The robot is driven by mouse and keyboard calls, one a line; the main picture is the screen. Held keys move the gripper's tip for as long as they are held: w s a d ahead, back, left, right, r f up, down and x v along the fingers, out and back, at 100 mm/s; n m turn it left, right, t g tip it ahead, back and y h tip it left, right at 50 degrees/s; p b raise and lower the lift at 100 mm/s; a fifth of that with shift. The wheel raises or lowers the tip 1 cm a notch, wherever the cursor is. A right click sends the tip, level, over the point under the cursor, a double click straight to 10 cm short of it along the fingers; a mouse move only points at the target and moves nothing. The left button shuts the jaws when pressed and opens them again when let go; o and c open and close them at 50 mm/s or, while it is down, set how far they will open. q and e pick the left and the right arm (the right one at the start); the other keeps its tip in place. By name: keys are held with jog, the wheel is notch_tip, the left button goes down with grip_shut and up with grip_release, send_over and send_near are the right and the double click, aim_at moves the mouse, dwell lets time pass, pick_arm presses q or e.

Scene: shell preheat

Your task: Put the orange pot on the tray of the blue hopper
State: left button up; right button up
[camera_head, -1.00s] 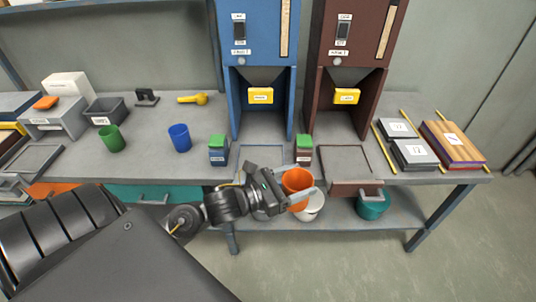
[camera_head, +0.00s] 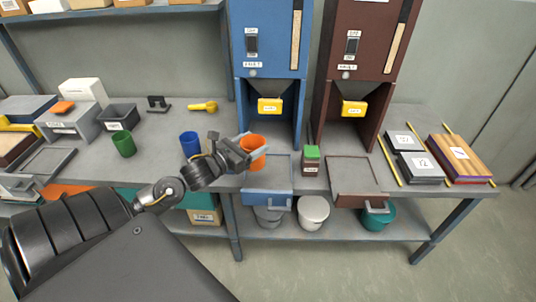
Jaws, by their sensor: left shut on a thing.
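The orange pot (camera_head: 253,145) is held by my left gripper (camera_head: 257,155), whose jaws are shut on it. The pot appears upright at the left part of the blue hopper's opening. The blue hopper (camera_head: 268,55) has a yellow labelled spout (camera_head: 269,105) and a flat tray (camera_head: 278,172) with a blue front and handle. Pot and gripper overlap the tray's back left part in the picture. I cannot tell how high the pot is above it. The visible tray surface is empty. My right gripper is not in view.
The brown hopper (camera_head: 358,50) and its tray (camera_head: 356,172) stand to the right. A green-topped block (camera_head: 311,159) stands between the trays. A blue cup (camera_head: 189,140) is close behind my left wrist; a green cup (camera_head: 124,144) stands farther left. Buckets sit on the lower shelf.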

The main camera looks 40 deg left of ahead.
aim_at(258, 141)
pick_arm(q)
jog(key=w, duration=0.1)
jog(key=w+f, duration=0.1)
jog(key=w, duration=0.1)
jog(key=w+a+p, duration=0.1)
jog(key=w, duration=0.1)
jog(key=shift+f, duration=0.4)
jog(key=w+f, duration=0.1)
jog(key=f, duration=0.2)
jog(key=w+f, duration=0.2)
jog(key=f, duration=0.1)
jog(key=w+f, duration=0.1)
jog(key=f, duration=0.2)
jog(key=shift+w+a+f+p, duration=0.2)
jog(key=shift+w+a+p, duration=0.05)
jog(key=shift+a+p, duration=0.05)
jog(key=shift+f, duration=0.15)
jog(key=o, duration=1.3)
jog(key=shift+c, duration=0.2)
